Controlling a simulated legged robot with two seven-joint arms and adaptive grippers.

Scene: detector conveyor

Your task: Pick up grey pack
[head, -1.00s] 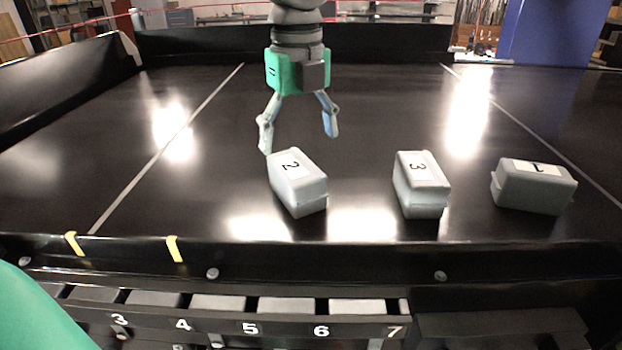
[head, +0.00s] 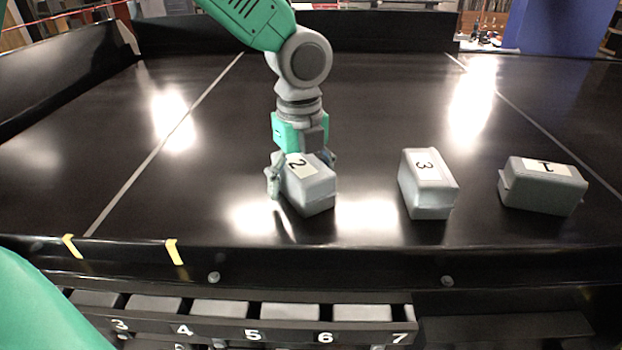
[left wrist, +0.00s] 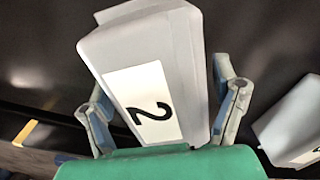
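The grey pack labelled 2 (head: 311,190) lies tilted in angle on the black belt, near its front edge. My left gripper (head: 301,180) is down over it from behind, with one finger on each side. In the left wrist view the pack (left wrist: 190,45) fills the middle, label up, between the open fingers (left wrist: 165,110); firm contact on both sides does not show. Two more grey packs lie to the right, labelled 3 (head: 428,186) and 1 (head: 542,187). My right gripper is not in view.
The black conveyor belt (head: 200,190) is clear left of and behind the packs. A raised front edge (head: 330,258) runs below them. Numbered slots (head: 230,322) holding grey items sit under that edge. Pack 3 also shows in the left wrist view (left wrist: 290,120), right of the gripper.

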